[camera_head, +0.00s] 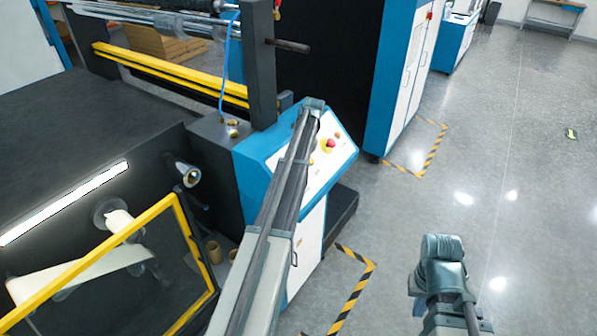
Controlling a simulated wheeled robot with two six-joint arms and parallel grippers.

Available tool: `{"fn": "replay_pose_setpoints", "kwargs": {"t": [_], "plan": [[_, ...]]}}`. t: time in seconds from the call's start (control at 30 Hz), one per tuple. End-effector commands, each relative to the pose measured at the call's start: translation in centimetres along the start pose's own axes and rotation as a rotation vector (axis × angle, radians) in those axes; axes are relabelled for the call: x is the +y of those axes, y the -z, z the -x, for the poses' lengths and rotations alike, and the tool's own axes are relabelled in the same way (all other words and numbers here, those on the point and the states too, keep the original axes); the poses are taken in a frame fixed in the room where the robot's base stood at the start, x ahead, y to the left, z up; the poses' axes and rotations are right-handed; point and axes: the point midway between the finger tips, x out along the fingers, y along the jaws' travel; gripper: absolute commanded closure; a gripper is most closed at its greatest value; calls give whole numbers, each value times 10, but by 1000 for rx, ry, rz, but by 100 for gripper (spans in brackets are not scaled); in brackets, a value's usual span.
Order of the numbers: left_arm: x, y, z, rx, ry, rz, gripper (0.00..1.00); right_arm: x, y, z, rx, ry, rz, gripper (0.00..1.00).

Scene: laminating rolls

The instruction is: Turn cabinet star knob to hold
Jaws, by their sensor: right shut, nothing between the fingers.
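The blue and white control cabinet (339,157) stands at the centre, with a sloped panel. A red knob (329,144) with yellow around it sits on the panel, and smaller yellowish controls are beside it. No star-shaped knob can be made out; my left arm crosses the panel and hides part of it. My left arm comes up from the bottom, and its gripper cannot be made out. My right gripper (441,248) is at lower right, over the floor, shut and empty, well apart from the cabinet.
The laminating machine with its yellow-framed guard (178,205) and rollers fills the left. A tall blue and white cabinet (399,75) stands behind. Striped floor tape (353,297) runs by the control cabinet.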

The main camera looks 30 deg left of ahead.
Motion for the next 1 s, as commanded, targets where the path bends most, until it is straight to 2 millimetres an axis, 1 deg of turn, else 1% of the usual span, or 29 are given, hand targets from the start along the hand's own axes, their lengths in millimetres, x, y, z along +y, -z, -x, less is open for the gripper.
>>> {"fn": "replay_pose_setpoints", "kwargs": {"t": [0.5,0.53,0.67,0.7,1.0], "plan": [[0,0,0,0,-12,-12,100,0,0,-1,0,0,0,100],[0,0,0,0,-12,-12,49,0,0,-1,0,0,0,100],[0,0,0,0,-12,-11,25,0,0,-1,0,0,0,100],[0,0,0,0,-12,-11,22,0,0,-1,0,0,0,100],[0,0,2,0,-11,-11,22,0,0,1,0,0,0,100]]}}
